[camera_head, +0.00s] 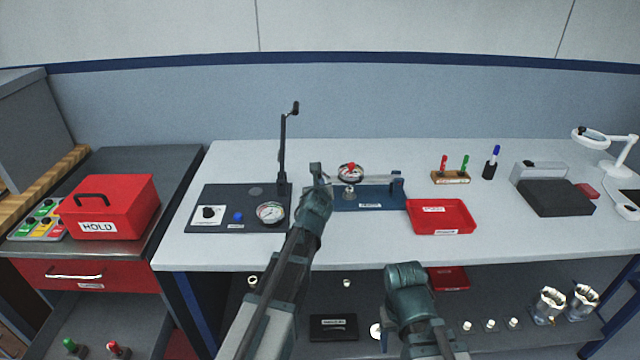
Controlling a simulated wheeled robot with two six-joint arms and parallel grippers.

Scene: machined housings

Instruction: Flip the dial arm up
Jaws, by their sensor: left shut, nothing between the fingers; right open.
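The dial arm (377,180) lies about level over a blue base (372,204) on the bench, held at a post (397,184) on its right. A round dial with a red centre (350,172) sits at its left end, above a small metal part (348,192). My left gripper (318,173) is shut and empty, just left of the dial, close to the base's left end; I cannot tell whether it touches anything. My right gripper (405,275) is open and empty at the bench's front edge, its fingers mostly hidden behind its own body.
A black panel (205,196) with a gauge and a tall crank lever (283,150) stands left of my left gripper. A red tray (441,216) is right of the blue base. A pen block (451,178) and dark block (556,198) stand farther right. A red HOLD box (108,207) is far left.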

